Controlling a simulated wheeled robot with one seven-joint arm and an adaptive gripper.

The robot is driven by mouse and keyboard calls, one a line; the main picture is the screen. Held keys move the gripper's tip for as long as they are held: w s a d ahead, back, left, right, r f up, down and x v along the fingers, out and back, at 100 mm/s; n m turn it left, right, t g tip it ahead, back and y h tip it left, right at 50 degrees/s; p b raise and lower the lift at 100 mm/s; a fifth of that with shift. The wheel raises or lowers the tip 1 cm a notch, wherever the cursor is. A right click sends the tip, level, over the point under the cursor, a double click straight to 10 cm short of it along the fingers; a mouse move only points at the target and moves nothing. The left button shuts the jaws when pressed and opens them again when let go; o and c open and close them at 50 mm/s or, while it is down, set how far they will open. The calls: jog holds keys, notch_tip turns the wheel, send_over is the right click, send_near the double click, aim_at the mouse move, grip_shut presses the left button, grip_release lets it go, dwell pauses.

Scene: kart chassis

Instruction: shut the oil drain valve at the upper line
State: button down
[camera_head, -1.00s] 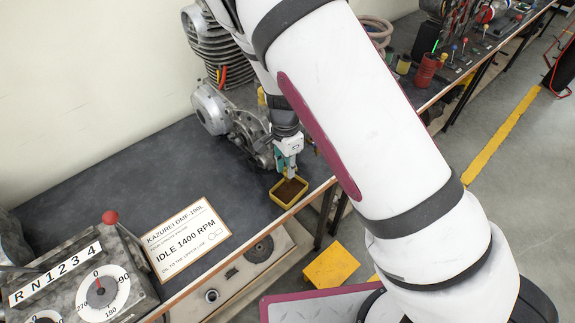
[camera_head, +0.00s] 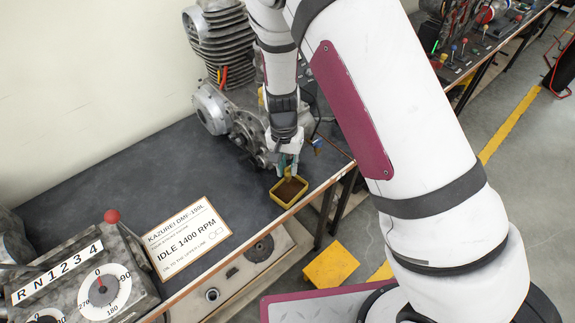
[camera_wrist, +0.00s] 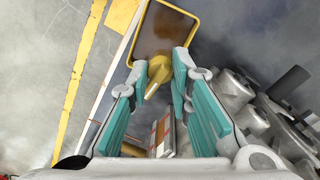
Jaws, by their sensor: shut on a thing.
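The engine (camera_head: 225,108) stands on the dark bench. A yellow valve part (camera_wrist: 158,72) shows between my fingertips in the wrist view, and a bit of it shows below them in the head view (camera_head: 289,173). My gripper (camera_head: 287,163), with teal finger pads, points down beside the engine's lower right side. It is shut on the yellow valve part (camera_wrist: 170,68). Below is a small yellow-rimmed tray (camera_head: 278,201) with brown oil in it; it also shows in the wrist view (camera_wrist: 193,34). The valve's mount and any line mark are hidden or too small to tell.
A sign (camera_head: 187,236) reading "IDLE 1400 RPM" lies on the bench (camera_head: 130,180) left of the tray. A gear and dial box (camera_head: 75,280) with a red knob stands at lower left. The tray sits near the bench's front edge. Bench space left of the engine is clear.

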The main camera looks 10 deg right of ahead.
aim_at(285, 169)
jog(key=shift+w+a+n, duration=0.1)
jog(key=shift+w+n, duration=0.05)
jog(key=shift+n, duration=0.25)
jog(key=c, duration=1.7)
grip_release()
jog(key=r, duration=1.2)
jog(key=shift+a, duration=0.3)
